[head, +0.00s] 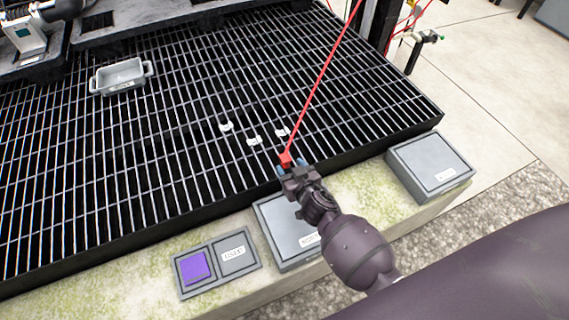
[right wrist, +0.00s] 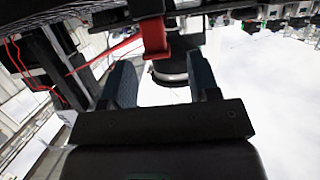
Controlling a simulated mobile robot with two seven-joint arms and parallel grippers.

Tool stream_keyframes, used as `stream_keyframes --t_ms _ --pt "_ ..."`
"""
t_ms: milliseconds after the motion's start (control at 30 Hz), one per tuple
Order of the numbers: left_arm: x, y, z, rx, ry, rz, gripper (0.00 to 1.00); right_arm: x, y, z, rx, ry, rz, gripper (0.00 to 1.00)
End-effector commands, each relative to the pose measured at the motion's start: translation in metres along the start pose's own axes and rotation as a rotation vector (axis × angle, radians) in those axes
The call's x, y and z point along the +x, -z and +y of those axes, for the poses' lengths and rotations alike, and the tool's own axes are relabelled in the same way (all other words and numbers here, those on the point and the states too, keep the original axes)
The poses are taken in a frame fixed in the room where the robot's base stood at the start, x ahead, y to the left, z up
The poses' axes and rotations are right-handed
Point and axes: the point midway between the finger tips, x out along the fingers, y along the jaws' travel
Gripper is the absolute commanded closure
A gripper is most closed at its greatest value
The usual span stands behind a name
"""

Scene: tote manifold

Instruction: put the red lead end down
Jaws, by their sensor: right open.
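The red lead end (head: 285,158) is a small red block at the lower end of a taut red lead (head: 322,82) that runs up to the top of the head view. My right gripper (head: 289,167) is at the lead end, over the front edge of the black grating. In the right wrist view, the red lead end (right wrist: 153,38) shows just ahead of and between the spread fingers of the right gripper (right wrist: 160,80). The fingers are open, with gaps beside the red block. My left gripper is not in view.
Small white clips (head: 254,141) sit on the grating (head: 160,140). A grey handled tub (head: 121,76) stands at the back left. On the front ledge are a two-part tray with a purple pad (head: 195,267), a grey box (head: 283,222) partly behind my arm, and another grey box (head: 430,160).

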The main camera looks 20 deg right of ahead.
Motion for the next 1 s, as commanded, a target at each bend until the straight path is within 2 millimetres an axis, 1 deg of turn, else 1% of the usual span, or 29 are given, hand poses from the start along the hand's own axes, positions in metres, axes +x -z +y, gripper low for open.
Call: stream_keyframes --t_ms 133,267,433,600,800,867,1000 --pt "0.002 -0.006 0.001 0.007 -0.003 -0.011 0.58 0.011 -0.002 0.002 -0.002 0.0 -0.002 0.45" --pt "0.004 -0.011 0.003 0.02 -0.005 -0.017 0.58 0.028 -0.004 0.004 -0.004 0.0 -0.003 0.45" --pt "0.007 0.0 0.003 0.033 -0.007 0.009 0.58 0.046 -0.004 0.004 -0.001 0.001 -0.002 0.45" --pt "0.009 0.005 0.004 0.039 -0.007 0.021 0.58 0.052 -0.002 0.005 -0.001 0.0 -0.001 0.45" --pt "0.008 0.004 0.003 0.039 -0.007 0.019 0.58 0.052 0.0 0.005 0.0 0.0 0.001 0.45" --pt "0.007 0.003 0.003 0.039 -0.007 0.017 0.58 0.052 0.0 0.005 0.0 0.0 0.001 0.54" --pt "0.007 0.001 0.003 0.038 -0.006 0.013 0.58 0.052 -0.001 0.004 0.0 0.0 0.001 0.75"
